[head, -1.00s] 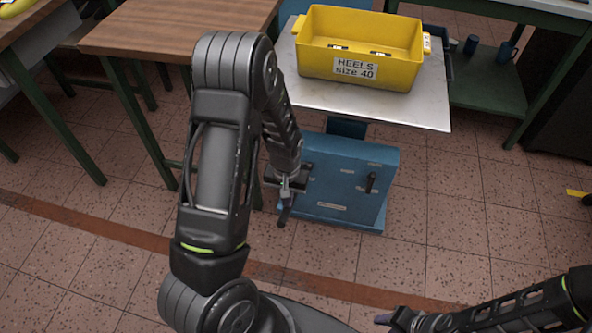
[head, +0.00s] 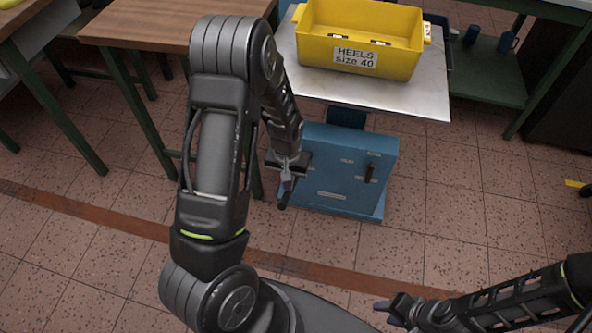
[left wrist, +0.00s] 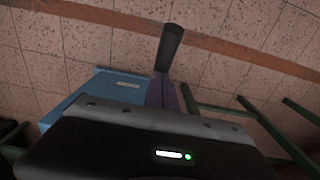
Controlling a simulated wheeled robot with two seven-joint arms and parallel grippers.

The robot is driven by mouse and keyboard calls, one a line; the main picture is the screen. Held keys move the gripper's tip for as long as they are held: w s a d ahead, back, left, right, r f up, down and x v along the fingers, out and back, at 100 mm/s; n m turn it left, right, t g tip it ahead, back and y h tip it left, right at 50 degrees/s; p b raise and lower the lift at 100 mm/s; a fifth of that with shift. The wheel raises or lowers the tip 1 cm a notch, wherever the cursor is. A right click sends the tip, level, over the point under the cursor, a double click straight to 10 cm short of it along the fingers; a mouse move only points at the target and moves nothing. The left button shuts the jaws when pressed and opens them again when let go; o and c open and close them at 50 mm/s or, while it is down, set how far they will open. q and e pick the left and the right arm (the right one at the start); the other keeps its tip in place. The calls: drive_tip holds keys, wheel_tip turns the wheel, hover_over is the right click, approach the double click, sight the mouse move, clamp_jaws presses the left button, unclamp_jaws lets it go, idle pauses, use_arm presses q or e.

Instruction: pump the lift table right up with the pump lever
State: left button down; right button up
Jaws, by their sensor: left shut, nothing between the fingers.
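The lift table has a blue base (head: 335,180) and a grey steel top (head: 425,98), with a gap between them. The dark pump lever (head: 283,203) sticks out towards me at the left of the base. Its dark round grip (left wrist: 170,48) shows past my fingers in the left wrist view. My left gripper (head: 288,180) is shut and empty, right at the lever. I cannot tell whether it touches the lever. My right gripper (head: 386,306) is low at the right, away from the table; its jaw opening is unclear.
A yellow bin (head: 360,62) labelled HEELS size 40 stands on the steel top. A small black handle (head: 369,174) is on the base's front panel. A wooden bench (head: 165,25) stands to the left and a green shelf (head: 490,78) to the right. The tiled floor in front is clear.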

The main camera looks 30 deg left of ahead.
use_arm(q)
wheel_tip(320, 180, down, 4)
drive_tip(key=shift+s+b, duration=0.15)
drive_tip(key=shift+b, duration=0.9)
